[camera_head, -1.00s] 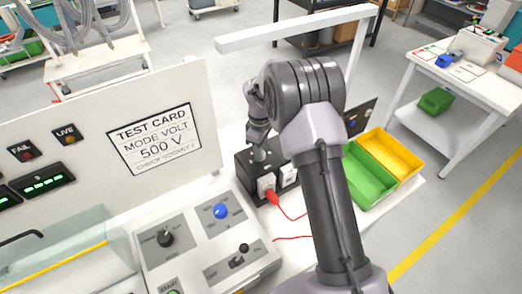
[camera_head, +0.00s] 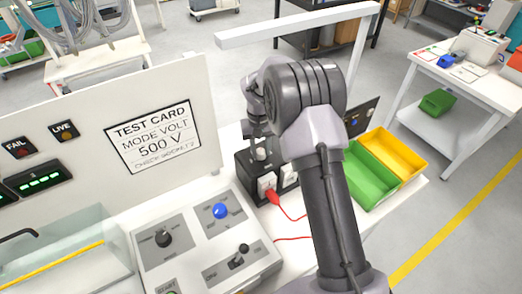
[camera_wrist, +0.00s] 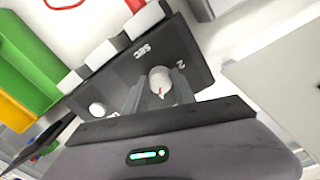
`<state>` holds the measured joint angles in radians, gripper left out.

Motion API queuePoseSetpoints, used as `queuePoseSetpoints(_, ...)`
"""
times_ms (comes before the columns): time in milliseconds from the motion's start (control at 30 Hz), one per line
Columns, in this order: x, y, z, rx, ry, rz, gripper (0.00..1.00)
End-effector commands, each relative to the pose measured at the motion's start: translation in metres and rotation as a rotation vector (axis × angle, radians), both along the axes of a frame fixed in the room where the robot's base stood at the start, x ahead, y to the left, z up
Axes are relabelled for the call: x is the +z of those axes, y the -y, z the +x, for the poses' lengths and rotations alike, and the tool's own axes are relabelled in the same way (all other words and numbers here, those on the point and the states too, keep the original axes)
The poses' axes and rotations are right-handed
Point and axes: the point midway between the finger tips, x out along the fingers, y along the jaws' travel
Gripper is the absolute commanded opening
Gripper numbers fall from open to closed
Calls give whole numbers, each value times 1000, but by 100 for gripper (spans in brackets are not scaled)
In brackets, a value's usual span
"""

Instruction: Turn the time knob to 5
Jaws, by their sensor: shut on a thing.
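The time knob (camera_wrist: 159,76) is a pale round knob with a red pointer mark, on the top face of a black box (camera_wrist: 128,62). The lettering "SEC" and a "2" show near it in the wrist view; a 5 does not show. My gripper (camera_wrist: 158,90) has its two fingers on either side of the knob, shut on it. In the head view the knob (camera_head: 260,154) sits on the black box (camera_head: 246,163) just below my gripper, whose fingers are partly hidden by my arm there.
A red plug (camera_head: 272,196) with a red lead is at the box's front. A control panel (camera_head: 195,235) with a blue knob lies at its left. Green (camera_head: 368,190) and yellow bins are close at its right. A test card board (camera_head: 90,85) stands behind the panel.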

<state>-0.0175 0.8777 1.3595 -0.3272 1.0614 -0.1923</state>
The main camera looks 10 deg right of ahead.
Motion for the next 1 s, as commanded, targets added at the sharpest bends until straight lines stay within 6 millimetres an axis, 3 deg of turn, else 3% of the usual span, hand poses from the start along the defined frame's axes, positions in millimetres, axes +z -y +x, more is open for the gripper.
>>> queuePoseSetpoints(600, 0, -1, 2, -576, 3, 0, 0)
queuePoseSetpoints(1000, 0, -2, 3, -867, 3, 0, 0)
